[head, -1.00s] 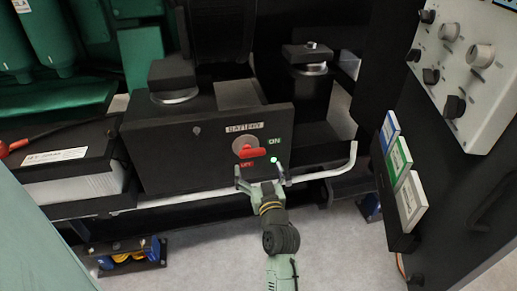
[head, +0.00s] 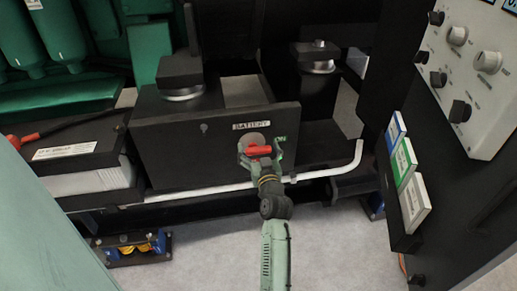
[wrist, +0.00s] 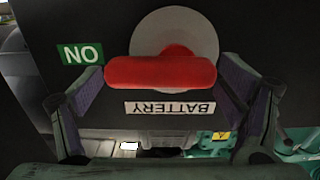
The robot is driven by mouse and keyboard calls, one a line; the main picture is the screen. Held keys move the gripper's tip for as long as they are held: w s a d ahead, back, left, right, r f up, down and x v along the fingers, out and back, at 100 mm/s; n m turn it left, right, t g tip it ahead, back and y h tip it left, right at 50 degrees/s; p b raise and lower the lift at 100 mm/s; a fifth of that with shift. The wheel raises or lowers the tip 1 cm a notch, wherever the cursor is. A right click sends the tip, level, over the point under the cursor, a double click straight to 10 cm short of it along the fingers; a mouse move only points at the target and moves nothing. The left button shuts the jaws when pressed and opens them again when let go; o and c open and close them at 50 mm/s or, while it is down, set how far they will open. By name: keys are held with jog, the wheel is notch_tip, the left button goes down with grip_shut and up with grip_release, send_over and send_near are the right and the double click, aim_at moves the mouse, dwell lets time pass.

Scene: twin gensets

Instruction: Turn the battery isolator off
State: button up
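The battery isolator has a red handle (head: 259,150) on a pale round plate, on the front of a black box under a BATTERY label (head: 251,125). The handle lies roughly level, with one end toward the green ON label (head: 280,139). The wrist view shows it upside down: red handle (wrist: 160,72), plate (wrist: 175,35), ON label (wrist: 80,53). My gripper (head: 259,158) is at the handle. In the wrist view my gripper (wrist: 160,75) is open, with a finger beside each end of the handle; contact cannot be told. The OFF label is hidden behind my gripper.
A pale bent rail (head: 330,172) runs below the box front. A battery (head: 85,165) with a red-ended cable stands at left. At right are a panel with knobs (head: 470,75) and a holder with coloured cards (head: 403,160).

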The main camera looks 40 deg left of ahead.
jog(key=c, duration=0.9)
jog(key=m, duration=0.3)
jog(key=m+p, duration=0.1)
jog(key=m, duration=0.1)
jog(key=shift+w+d+f, duration=0.15)
jog(key=shift+f, duration=0.1)
jog(key=m, duration=0.1)
jog(key=m+p, duration=0.1)
jog(key=m, duration=0.2)
jog(key=shift+f+m+p, duration=0.3)
jog(key=shift+p, duration=0.05)
jog(key=m, duration=0.1)
jog(key=m+p, duration=0.1)
jog(key=m, duration=0.1)
jog(key=shift+f+m+p, duration=0.2)
jog(key=shift+m+p, duration=0.1)
jog(key=m, duration=0.1)
jog(key=m+p, duration=0.1)
jog(key=m, duration=0.1)
jog(key=m+p, duration=0.1)
jog(key=shift+s+a+f+m, duration=0.25)
jog(key=shift+s+f+m, duration=0.05)
jog(key=o, duration=1.1)
jog(key=shift+f, duration=0.1)
jog(key=shift+o, duration=0.2)
